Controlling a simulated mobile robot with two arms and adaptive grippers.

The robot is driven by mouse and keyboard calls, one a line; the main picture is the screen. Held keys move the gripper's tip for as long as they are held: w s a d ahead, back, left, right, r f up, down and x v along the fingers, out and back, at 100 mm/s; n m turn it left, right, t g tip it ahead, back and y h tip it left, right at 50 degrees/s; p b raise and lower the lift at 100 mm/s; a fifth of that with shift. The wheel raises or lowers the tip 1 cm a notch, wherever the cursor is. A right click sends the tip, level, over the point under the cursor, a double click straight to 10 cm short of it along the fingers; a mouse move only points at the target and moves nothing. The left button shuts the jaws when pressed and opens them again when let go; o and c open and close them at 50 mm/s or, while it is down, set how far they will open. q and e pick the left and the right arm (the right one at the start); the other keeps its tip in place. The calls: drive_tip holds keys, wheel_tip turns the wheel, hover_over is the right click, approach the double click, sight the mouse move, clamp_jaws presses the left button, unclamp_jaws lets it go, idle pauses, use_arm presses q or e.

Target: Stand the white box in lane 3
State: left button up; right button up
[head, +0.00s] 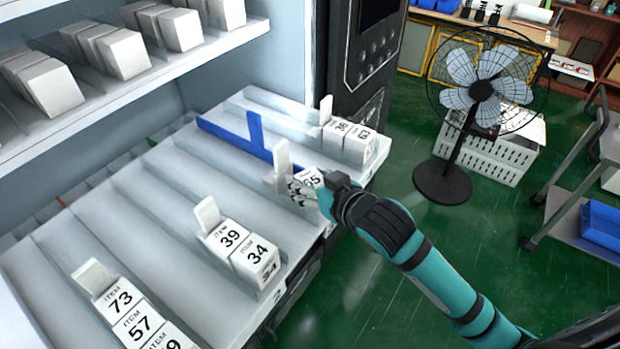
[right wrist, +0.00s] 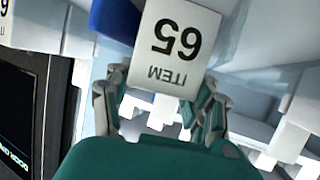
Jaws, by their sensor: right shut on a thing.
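A white box (head: 311,178) marked ITEM 65 is between the fingers of my right gripper (head: 303,191), at the front of the pulled-out shelf. In the right wrist view the white box (right wrist: 172,45) shows its label upside down, with a finger of my right gripper (right wrist: 158,105) on each side. The gripper is shut on it. The fingers partly hide the box in the head view, and I cannot tell whether its base touches the shelf. The laned shelf (head: 130,225) has a blue divider (head: 235,138) just behind and left of the box. My left gripper is not in view.
White boxes 39 and 34 (head: 243,250) stand in a lane to the left. Boxes 73 and 57 (head: 132,318) stand nearer. Another pair of boxes (head: 350,142) stands at the far right end. An upper shelf (head: 215,50) overhangs the back. A fan (head: 482,90) stands on the floor.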

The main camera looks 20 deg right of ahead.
sight(313, 183)
drive_tip(key=o, duration=0.9)
drive_tip(key=shift+o, duration=1.3)
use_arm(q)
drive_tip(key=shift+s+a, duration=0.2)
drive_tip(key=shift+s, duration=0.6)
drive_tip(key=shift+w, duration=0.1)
use_arm(e)
drive_tip(key=shift+s+r, duration=0.1)
drive_tip(key=shift+s, duration=0.05)
drive_tip(key=b+v, duration=0.1)
drive_tip(key=v, duration=0.3)
drive_tip(key=shift+s, duration=0.1)
drive_tip(key=shift+s+d+r+p, duration=0.35)
drive_tip(key=shift+s+r+p, duration=0.35)
drive_tip(key=shift+s+p, duration=0.3)
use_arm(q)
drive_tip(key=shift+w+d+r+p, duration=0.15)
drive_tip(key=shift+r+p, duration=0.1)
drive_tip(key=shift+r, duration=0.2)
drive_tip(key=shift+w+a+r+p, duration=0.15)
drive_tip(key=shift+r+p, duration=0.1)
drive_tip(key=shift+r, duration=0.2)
use_arm(e)
drive_tip(key=shift+s+d, duration=0.1)
drive_tip(key=shift+s, duration=0.3)
